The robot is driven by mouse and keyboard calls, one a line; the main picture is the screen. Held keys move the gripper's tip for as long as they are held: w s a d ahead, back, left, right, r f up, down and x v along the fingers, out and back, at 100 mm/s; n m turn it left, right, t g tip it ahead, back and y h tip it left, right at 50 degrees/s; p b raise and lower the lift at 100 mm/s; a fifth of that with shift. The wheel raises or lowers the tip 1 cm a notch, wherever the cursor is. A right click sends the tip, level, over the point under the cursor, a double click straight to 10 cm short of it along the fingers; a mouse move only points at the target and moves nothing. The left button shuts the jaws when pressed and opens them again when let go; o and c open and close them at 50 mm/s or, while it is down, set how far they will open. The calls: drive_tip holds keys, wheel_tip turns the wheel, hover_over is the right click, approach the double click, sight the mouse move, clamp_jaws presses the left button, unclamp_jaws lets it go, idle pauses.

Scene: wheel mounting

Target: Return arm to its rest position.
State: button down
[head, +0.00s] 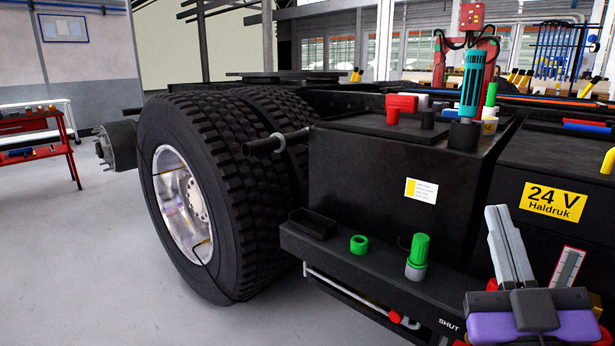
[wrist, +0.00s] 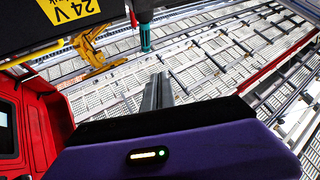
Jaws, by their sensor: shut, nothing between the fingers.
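My gripper (head: 497,212) is at the lower right of the head view, with its grey fingers pointing up and its purple body below. The fingers are shut with nothing between them. In the wrist view the closed fingers (wrist: 158,90) point away from the purple body. The gripper appears in front of the black boxes on the truck chassis, near the yellow 24 V label (head: 553,202). No object is held. Most of my arm is out of view.
A large dual wheel (head: 185,205) is on the truck at left. A black ledge (head: 340,262) carries a green ring (head: 359,244) and a green-capped part (head: 418,255). Tools stand on the black box (head: 375,165). A red cart (head: 35,140) is far left; the floor between is clear.

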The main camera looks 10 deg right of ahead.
drive_tip(key=s+a+f+n+g+y, duration=0.1)
drive_tip(key=s+a+f+n+y, duration=0.25)
drive_tip(key=f, duration=0.55)
drive_tip(key=s+a+f+g+y, duration=0.2)
drive_tip(key=s+a+f+y, duration=0.15)
drive_tip(key=s+f, duration=0.4)
drive_tip(key=s+a+f+m+g, duration=0.1)
drive_tip(key=s+f+m+g, duration=0.4)
drive_tip(key=s+f, duration=1.25)
wheel_tip(320, 180, up, 31)
drive_tip(key=s+n+g+p, duration=0.1)
drive_tip(key=p, duration=2.9)
drive_tip(key=shift+h, duration=0.3)
